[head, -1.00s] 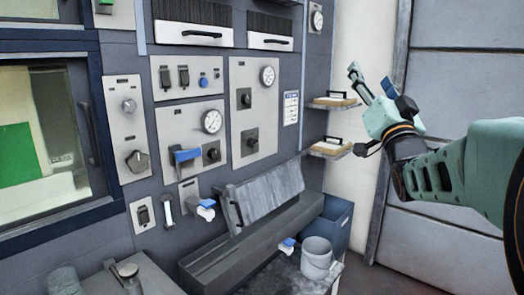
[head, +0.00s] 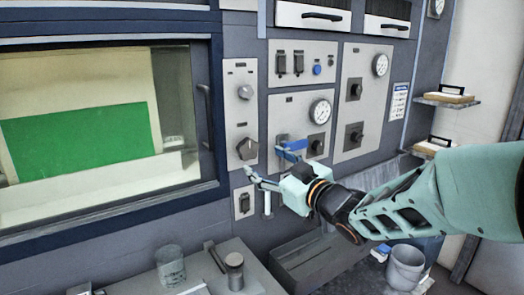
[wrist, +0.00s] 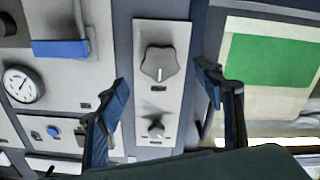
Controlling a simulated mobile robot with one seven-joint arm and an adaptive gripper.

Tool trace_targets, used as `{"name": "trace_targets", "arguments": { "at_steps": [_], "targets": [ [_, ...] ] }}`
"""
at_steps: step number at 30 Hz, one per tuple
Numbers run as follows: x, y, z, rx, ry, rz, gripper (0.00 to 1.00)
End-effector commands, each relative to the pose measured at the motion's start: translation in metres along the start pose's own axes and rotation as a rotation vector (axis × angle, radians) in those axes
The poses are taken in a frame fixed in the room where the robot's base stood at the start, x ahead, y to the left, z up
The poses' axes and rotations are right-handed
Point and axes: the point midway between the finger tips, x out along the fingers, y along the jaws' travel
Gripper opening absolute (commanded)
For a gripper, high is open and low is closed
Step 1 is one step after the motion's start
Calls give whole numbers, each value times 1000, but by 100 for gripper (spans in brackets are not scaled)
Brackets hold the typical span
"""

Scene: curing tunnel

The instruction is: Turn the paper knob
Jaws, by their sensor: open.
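A narrow grey panel (head: 243,120) right of the window carries a larger lobed dark knob (head: 247,149) below a small round knob (head: 245,92). Their labels are too small to read, so I cannot tell which is the paper knob. In the wrist view, which looks upside down, the lobed knob (wrist: 160,62) with a white mark lies ahead between my fingertips, and the small knob (wrist: 156,130) is nearer the palm. My gripper (wrist: 162,78) is open and empty. In the head view my gripper (head: 265,163) is just below and right of the lobed knob, apparently not touching it.
A blue-handled lever (head: 294,146) is close beside my gripper, with a gauge (head: 320,111) beyond it. The framed window (head: 80,125) is at left. Below are a metal bench (head: 205,262), a trough (head: 325,262) and a bucket (head: 404,268).

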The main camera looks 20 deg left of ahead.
Motion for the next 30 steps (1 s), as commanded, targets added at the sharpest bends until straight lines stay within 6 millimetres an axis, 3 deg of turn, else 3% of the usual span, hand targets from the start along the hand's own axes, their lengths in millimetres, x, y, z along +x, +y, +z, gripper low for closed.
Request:
{"name": "trace_targets", "arguments": {
  "at_steps": [9, 15, 27, 30],
  "targets": [
    [60, 0, -1, 3, 2, -1, 62],
    [82, 0, -1, 3, 1, 1, 62],
    [88, 1, -1, 2, 1, 2, 62],
    [88, 1, -1, 2, 1, 2, 51]
  ]
}}
